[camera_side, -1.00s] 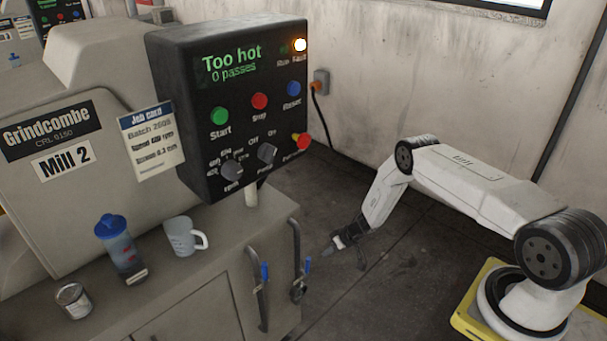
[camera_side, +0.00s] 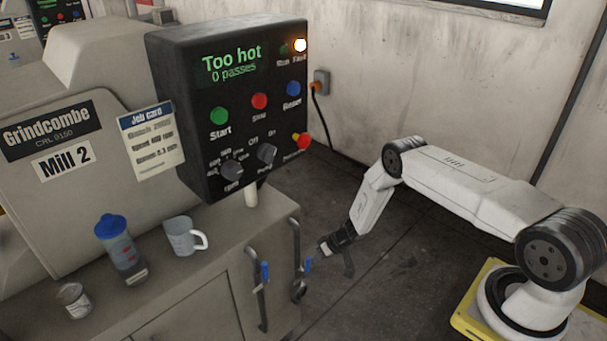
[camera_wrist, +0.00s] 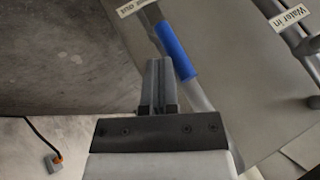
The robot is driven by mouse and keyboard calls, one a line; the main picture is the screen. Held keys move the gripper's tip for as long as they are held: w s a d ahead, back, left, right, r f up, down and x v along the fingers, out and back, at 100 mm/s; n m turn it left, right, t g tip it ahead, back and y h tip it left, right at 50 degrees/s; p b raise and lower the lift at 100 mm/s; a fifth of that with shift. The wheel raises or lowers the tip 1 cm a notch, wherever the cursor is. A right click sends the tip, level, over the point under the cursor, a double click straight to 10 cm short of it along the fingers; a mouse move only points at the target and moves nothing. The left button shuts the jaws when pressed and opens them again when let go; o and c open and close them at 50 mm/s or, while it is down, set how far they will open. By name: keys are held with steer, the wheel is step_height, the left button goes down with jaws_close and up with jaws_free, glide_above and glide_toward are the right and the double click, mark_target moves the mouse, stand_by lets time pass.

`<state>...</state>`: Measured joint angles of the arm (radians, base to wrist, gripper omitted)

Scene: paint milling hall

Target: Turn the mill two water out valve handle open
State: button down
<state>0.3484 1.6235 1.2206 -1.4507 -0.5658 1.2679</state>
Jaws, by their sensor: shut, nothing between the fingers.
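The water out valve handle is a blue-sleeved lever (camera_wrist: 174,50) on a grey pipe, on the front right of the Mill 2 cabinet. It shows in the side view as the right-hand blue lever (camera_side: 308,264). A partly cut-off label (camera_wrist: 132,7) sits at its upper end in the wrist view. My gripper (camera_side: 324,249) is beside this lever, just to its right in the side view. In the wrist view my gripper (camera_wrist: 158,62) has its fingers together and empty, close to the blue sleeve's left side. I cannot tell whether they touch it.
The left-hand blue lever (camera_side: 265,271) is close by; a "Water in" label (camera_wrist: 290,18) shows in the wrist view. The control box (camera_side: 235,110) reads "Too hot". A bottle (camera_side: 120,250), mug (camera_side: 181,238) and can (camera_side: 75,300) stand on the cabinet.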

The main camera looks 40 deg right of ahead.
steer(key=shift+w+a+r, duration=0.1)
steer(key=shift+a+r, duration=0.05)
steer(key=shift+a, duration=0.6)
steer(key=s+d+r, duration=0.5)
steer(key=d+r, duration=0.3)
steer(key=shift+s, duration=0.35)
steer(key=shift+r, duration=0.1)
